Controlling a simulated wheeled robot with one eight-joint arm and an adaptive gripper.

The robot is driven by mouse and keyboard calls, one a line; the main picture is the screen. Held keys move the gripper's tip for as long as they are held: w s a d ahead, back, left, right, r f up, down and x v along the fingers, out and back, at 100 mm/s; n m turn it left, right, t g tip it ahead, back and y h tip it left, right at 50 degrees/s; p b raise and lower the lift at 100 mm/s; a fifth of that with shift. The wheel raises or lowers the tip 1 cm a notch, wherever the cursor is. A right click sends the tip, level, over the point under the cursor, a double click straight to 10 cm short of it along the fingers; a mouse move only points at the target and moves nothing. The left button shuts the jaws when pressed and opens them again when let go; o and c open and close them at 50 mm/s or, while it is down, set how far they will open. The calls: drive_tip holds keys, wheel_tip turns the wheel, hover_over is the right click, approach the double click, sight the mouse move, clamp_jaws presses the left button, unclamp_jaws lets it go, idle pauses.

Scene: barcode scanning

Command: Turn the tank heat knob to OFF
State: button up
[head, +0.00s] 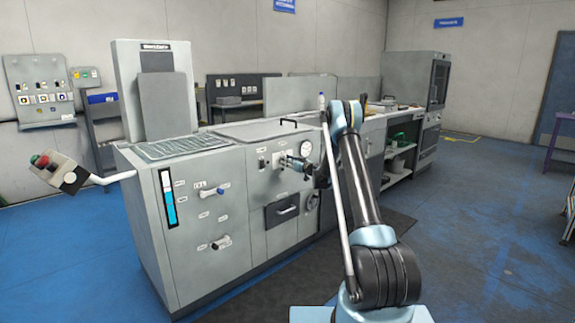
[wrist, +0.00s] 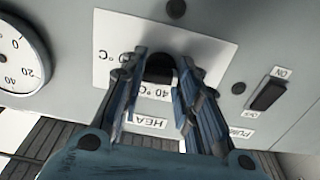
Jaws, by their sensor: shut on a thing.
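The wrist view shows this plate upside down. My gripper (wrist: 162,58) has one finger on each side of the knob and is shut on it. The fingers hide parts of the plate's markings, and I cannot read which setting the knob points to. In the head view my gripper (head: 304,165) is against the front panel of the grey tank cabinet (head: 233,190), and the knob is not clearly visible there.
A black pump switch (wrist: 267,94) is to the right of the plate in the wrist view, and a round dial gauge (wrist: 18,58) is to the left. In the head view a drawer handle (head: 288,210) and valve handles (head: 212,192) stick out of the cabinet front.

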drive_tip(key=shift+f, duration=0.15)
drive_tip(key=o, duration=1)
drive_tip(key=shift+o, duration=0.3)
drive_tip(key=v, duration=1.2)
